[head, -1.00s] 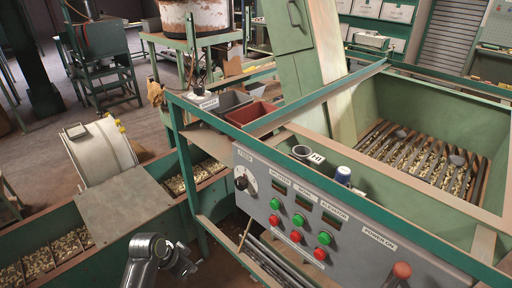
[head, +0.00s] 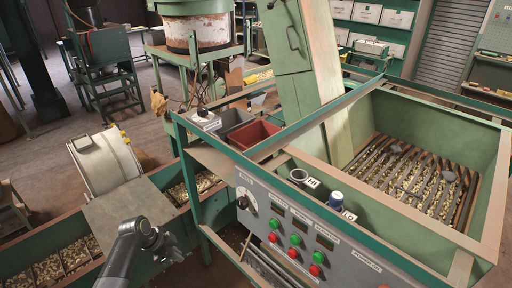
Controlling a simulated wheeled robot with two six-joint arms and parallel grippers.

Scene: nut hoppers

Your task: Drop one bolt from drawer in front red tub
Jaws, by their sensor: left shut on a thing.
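The red tub (head: 254,136) is an open box on the green frame, to the right of and in front of a grey tub (head: 233,119). Its visible inside looks empty. My left gripper (head: 168,246) is at the lower left, in front of and below the tubs, well apart from them. Its jaws look closed, and the thing between them is too small and dark to make out clearly. I cannot pick out a drawer. My right gripper is out of view.
The control panel (head: 290,235) with red and green buttons is right of my left gripper. A white box (head: 206,120) stands beside the grey tub. A green hopper with a slatted grate (head: 415,180) fills the right.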

